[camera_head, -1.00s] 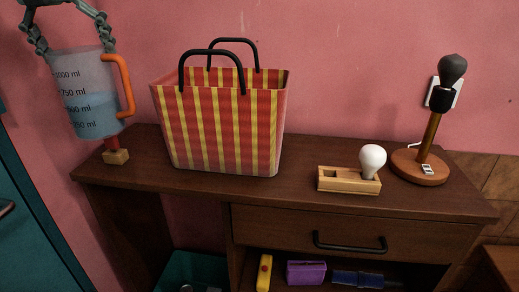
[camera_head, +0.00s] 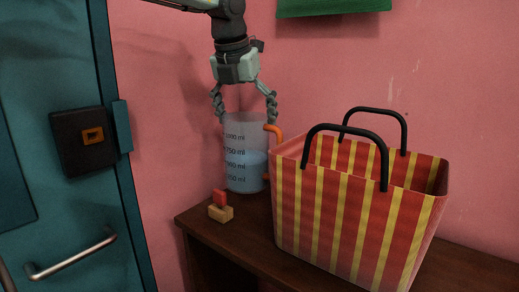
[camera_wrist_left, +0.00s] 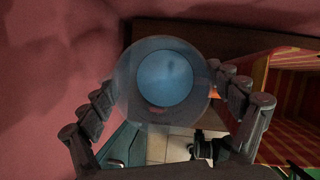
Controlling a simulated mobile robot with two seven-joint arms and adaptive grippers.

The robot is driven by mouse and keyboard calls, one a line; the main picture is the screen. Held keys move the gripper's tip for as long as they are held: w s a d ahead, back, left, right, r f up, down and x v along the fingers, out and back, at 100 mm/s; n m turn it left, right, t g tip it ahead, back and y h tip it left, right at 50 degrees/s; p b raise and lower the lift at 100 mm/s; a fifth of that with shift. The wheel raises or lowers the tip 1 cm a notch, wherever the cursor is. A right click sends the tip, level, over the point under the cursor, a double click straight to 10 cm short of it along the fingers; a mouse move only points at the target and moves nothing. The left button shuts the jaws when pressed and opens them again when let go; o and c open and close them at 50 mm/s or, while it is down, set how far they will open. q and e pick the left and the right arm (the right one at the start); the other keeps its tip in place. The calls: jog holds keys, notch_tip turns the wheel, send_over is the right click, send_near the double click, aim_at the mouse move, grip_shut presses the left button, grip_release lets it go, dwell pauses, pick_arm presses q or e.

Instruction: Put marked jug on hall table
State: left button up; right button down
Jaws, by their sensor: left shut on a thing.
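The marked jug (camera_head: 246,160) is clear, with millilitre marks, bluish liquid and an orange handle (camera_head: 275,133) on its right. My left gripper (camera_head: 244,103) reaches down from above and is shut on the jug, a finger on each side of its upper part. The jug is upright at the back left end of the dark brown hall table (camera_head: 235,243); I cannot tell whether its base touches the top. The left wrist view looks down on the jug (camera_wrist_left: 165,80) between the fingers (camera_wrist_left: 168,107).
A red and yellow striped bag (camera_head: 345,215) stands close right of the jug, hiding part of the handle. A small wooden block with a red piece (camera_head: 220,210) sits at the table's left end, in front of the jug. A teal door (camera_head: 60,210) is at left.

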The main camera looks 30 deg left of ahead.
aim_at(247, 142)
pick_arm(q)
notch_tip(247, 142, down, 6)
jog(key=shift+r, duration=0.15)
jog(key=shift+w, duration=0.1)
pick_arm(e)
jog(key=shift+f, duration=0.25)
jog(key=shift+s+f, duration=0.1)
jog(key=shift+f, duration=0.05)
pick_arm(q)
jog(key=o, duration=1.3)
jog(key=shift+o, duration=0.9)
pick_arm(e)
jog(key=shift+w+a+r, duration=0.1)
jog(key=shift+w+r, duration=0.3)
jog(key=shift+r, duration=0.2)
jog(key=shift+s, duration=0.2)
